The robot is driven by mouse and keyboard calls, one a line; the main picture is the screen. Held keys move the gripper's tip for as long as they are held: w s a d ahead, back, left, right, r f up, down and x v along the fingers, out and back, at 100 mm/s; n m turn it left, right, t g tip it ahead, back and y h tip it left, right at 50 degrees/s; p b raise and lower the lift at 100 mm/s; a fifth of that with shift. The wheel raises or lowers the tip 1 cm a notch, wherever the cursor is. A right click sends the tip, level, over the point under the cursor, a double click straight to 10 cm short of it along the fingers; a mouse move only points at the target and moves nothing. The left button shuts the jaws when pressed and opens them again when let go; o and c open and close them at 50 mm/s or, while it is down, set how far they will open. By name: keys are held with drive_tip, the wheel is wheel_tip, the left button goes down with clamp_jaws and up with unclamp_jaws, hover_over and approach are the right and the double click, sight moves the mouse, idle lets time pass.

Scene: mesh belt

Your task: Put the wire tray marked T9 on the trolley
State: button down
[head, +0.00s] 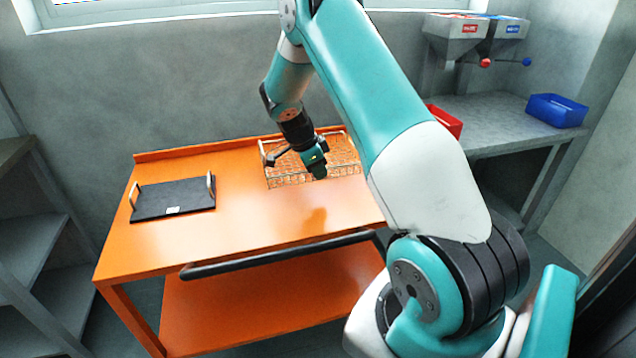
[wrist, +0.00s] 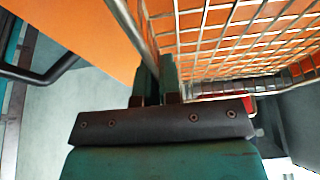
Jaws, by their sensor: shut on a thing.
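The wire tray (head: 285,178) is a shallow mesh basket with upright end handles, at the back right of the orange trolley (head: 240,225). Its mesh fills the upper right of the wrist view (wrist: 235,40). I cannot tell whether it rests on the trolley top or hangs just above it. No T9 mark is readable. My gripper (head: 318,172) is over the tray in the head view. In the wrist view its fingers (wrist: 157,82) are shut on the tray at a metal bar along its edge; the exact grip is partly hidden.
A black tray (head: 165,200) with two handles and a small white label lies on the trolley's left. A black push bar (head: 270,256) runs along the front. A grey bench (head: 500,120) with a blue bin (head: 557,110) and a red bin (head: 446,123) stands right. Trolley middle is clear.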

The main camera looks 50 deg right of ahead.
sight(319, 195)
drive_tip(key=shift+f, duration=2.25)
drive_tip(key=shift+f, duration=0.1)
drive_tip(key=c, duration=1.3)
unclamp_jaws()
